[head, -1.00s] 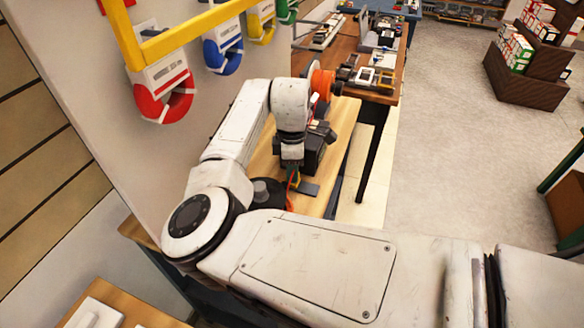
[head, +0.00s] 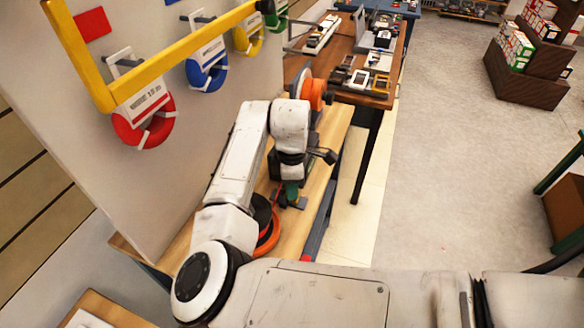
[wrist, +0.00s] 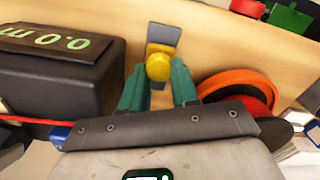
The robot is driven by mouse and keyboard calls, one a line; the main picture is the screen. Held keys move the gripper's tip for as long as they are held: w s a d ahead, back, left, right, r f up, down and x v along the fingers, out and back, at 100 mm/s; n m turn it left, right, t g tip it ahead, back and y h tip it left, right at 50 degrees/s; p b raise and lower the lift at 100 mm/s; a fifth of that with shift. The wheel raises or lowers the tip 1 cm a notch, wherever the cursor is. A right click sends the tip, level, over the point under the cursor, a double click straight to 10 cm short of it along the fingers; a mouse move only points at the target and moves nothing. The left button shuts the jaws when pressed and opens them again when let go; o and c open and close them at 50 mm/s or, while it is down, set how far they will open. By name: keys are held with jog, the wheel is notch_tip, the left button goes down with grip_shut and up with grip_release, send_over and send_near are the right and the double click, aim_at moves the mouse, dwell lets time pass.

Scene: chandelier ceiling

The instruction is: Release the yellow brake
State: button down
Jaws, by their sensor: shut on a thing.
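The yellow brake (wrist: 158,67) shows in the wrist view as a round yellow knob on a grey plate (wrist: 164,34) lying on the wooden bench. My gripper (wrist: 157,78) has its two teal fingers on either side of the knob and is shut on it. In the head view my gripper (head: 291,190) is low over the bench, and the knob is hidden behind it.
A black box with a green digital display (wrist: 50,60) stands close left of my gripper in the wrist view. Orange and red round reels (wrist: 237,88) lie close right. In the head view a panel with hanging coloured rings (head: 145,120) rises to the left.

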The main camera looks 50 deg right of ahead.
jog(key=shift+s+f, duration=0.1)
jog(key=shift+s, duration=0.25)
jog(key=c, duration=0.8)
grip_release()
jog(key=shift+d, duration=0.1)
jog(key=shift+c, duration=0.2)
jog(key=shift+r, duration=0.25)
notch_tip(320, 180, up, 10)
jog(key=shift+r+b, duration=0.25)
jog(key=shift+b, duration=0.05)
